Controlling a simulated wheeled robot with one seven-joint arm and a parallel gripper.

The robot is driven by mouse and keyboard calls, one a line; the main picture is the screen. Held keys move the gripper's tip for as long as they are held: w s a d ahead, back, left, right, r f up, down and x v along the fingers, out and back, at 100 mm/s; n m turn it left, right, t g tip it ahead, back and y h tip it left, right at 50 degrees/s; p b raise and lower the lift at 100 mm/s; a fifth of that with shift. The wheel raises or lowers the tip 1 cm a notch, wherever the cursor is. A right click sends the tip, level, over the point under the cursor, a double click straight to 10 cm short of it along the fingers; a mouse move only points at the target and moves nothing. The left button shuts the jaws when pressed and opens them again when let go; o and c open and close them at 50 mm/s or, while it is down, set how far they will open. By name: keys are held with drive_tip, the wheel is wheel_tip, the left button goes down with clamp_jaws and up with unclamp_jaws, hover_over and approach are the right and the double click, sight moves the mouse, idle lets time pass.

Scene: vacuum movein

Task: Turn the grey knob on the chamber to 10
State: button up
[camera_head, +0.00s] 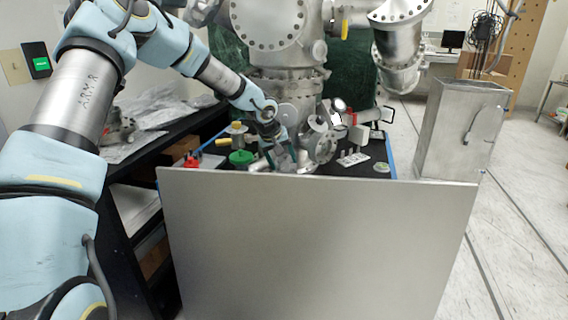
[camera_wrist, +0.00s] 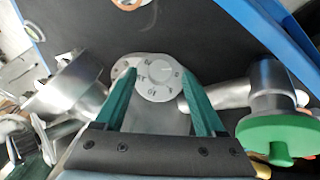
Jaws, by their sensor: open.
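The grey knob (camera_wrist: 160,72) is in the upper middle of the wrist view, on a round pale dial plate (camera_wrist: 150,92) with dark markings. A mark like 10 shows near the plate's lower edge; the others and the knob's pointer are too small to read surely. My gripper (camera_wrist: 158,74) is open, with one green finger at each side of the knob. I cannot tell whether the fingers touch it. In the head view my gripper (camera_head: 280,158) is low in front of the metal chamber (camera_head: 285,85); the knob cannot be made out there.
A green round handle (camera_wrist: 277,137) on a metal fitting is close to the right finger. A metal flanged part (camera_wrist: 75,85) is to the left. In the head view a large grey panel (camera_head: 315,245) stands in front of the black table, and a metal box (camera_head: 460,130) is at right.

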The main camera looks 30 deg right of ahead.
sight(285, 166)
drive_tip(key=shift+x, duration=1.1)
clamp_jaws()
